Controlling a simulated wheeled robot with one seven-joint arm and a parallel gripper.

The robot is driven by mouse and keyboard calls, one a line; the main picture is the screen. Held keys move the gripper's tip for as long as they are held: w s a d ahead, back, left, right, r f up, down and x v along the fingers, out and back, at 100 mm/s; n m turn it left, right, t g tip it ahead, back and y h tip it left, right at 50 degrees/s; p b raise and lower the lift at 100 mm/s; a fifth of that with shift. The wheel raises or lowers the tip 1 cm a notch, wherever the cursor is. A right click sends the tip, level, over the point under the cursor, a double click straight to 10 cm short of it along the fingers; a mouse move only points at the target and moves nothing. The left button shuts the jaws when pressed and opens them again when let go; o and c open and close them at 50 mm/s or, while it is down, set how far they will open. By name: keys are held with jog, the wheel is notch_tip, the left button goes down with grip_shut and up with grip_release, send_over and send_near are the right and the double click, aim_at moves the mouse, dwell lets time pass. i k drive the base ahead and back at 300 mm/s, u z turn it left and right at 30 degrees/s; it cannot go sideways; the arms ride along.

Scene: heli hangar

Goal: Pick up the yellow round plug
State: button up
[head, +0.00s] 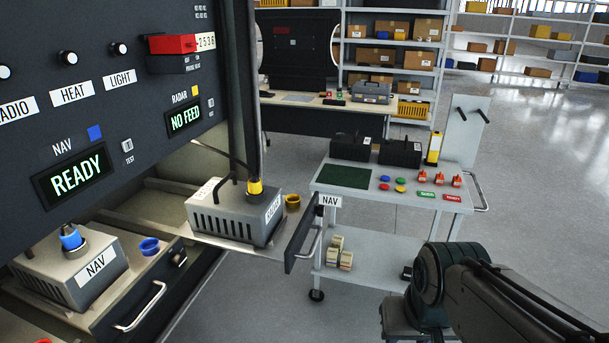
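A yellow round plug (254,187) with a black cable rising from it sits upright on top of a grey vented box (232,215). The box stands on a pulled-out shelf at the middle left, with a sideways white label on its end. A small yellow cup-like piece (292,201) is beside the box, near the shelf's right end. My arm shows at the lower right, well apart from the plug. My gripper is not in view.
A NAV box (75,270) with a blue plug (71,237) sits at the lower left, beside a blue cup (149,246). A wheeled cart (385,206) with coloured discs and small red items stands to the right. A dark panel (95,90) overhangs the left side. Open floor lies at the right.

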aim_at(254, 184)
jog(key=z, duration=0.9)
jog(key=i, duration=0.55)
jog(key=u, duration=2.15)
